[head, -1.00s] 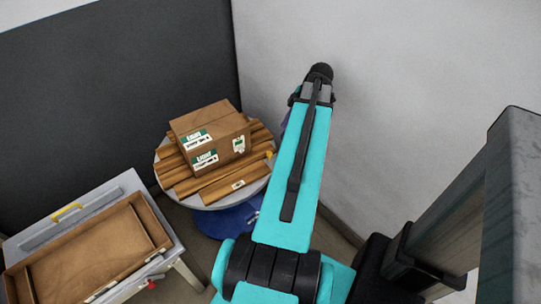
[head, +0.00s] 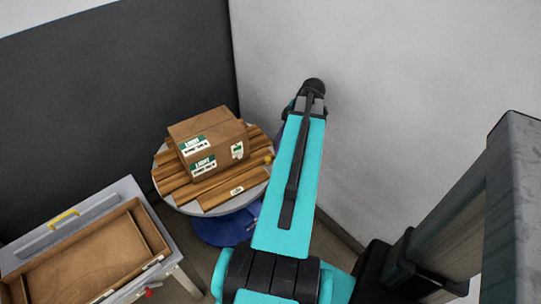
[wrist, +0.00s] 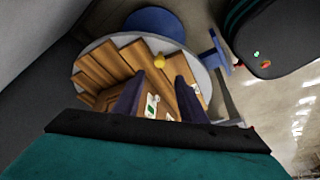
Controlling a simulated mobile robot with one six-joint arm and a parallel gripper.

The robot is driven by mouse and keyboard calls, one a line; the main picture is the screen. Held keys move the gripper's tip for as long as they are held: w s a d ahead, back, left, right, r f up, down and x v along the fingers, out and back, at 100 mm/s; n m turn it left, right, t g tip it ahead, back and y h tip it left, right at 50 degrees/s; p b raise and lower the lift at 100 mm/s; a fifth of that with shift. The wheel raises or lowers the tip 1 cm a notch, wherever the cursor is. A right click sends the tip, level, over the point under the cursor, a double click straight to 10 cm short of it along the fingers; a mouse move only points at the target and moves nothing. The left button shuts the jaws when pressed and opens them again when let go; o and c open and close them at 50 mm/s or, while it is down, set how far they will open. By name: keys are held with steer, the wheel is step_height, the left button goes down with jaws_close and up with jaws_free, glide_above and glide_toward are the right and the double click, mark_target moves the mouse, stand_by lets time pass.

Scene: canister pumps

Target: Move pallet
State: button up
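The wooden pallet (head: 232,188), made of brown slats, lies on a round grey table (head: 190,208) in the corner. A cardboard box (head: 214,150) with green and white labels sits on it. In the wrist view the pallet (wrist: 108,66) shows beyond my gripper (wrist: 156,84), with a yellow knob (wrist: 159,60) near its edge. The gripper's two dark purple fingers are spread apart, with nothing clearly held between them. Part of the box (wrist: 152,106) shows behind and between the fingers. In the head view my arm hides most of the gripper.
A grey table (head: 128,192) at the lower left carries an open, empty brown tray (head: 148,222) and a yellow handle (head: 64,217). The round table has a blue base (head: 222,230). A dark wall and a pale wall close off the corner behind.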

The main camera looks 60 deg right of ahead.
mark_target(268, 159)
steer(key=shift+x, duration=5.25)
steer(key=shift+c, duration=0.3)
jaws_close()
